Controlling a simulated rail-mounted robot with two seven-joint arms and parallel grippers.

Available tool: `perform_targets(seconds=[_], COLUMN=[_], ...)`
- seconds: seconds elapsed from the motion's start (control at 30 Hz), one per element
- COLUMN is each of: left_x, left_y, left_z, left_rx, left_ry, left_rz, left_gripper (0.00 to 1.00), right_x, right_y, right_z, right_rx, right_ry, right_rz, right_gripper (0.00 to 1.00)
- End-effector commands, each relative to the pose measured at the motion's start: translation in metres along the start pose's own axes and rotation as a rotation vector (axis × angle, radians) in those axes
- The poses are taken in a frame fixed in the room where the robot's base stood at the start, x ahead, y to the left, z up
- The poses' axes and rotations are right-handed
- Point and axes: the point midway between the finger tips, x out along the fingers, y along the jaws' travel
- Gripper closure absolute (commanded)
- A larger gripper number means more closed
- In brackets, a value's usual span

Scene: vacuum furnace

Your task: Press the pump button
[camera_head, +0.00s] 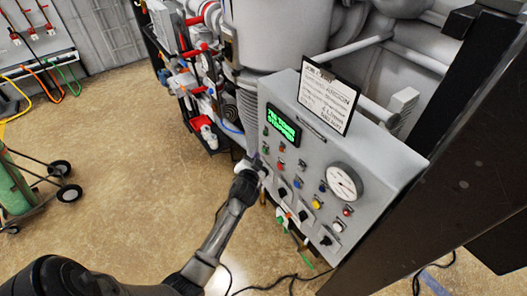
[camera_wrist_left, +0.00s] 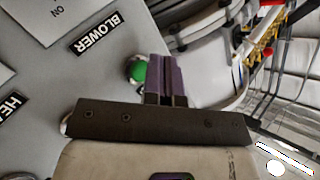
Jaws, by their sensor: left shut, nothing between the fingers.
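The grey control panel (camera_head: 300,165) carries several small coloured buttons and black switches. Their labels are too small to read in the head view, so I cannot tell which one is the pump button. My right gripper is not in view.
The panel has a lit green display (camera_head: 283,127), a round gauge (camera_head: 343,181) and a sign (camera_head: 328,97) on top. Cables (camera_head: 285,278) lie on the floor below. A green cylinder on a wheeled cart (camera_head: 14,188) stands far left. The floor between is open.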

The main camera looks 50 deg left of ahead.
Motion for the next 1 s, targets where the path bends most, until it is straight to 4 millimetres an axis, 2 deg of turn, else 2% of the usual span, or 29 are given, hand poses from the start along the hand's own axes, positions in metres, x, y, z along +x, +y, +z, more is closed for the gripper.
perform_targets(seconds=[1.0], left_x=[0.0057], left_y=[0.0043], left_z=[-0.0039], left_rx=[0.0], left_ry=[0.0], left_rz=[0.0], left_gripper=[1.0], right_x=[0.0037], right_y=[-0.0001], right_z=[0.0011], right_rx=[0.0], right_ry=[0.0], right_rz=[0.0], right_gripper=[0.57])
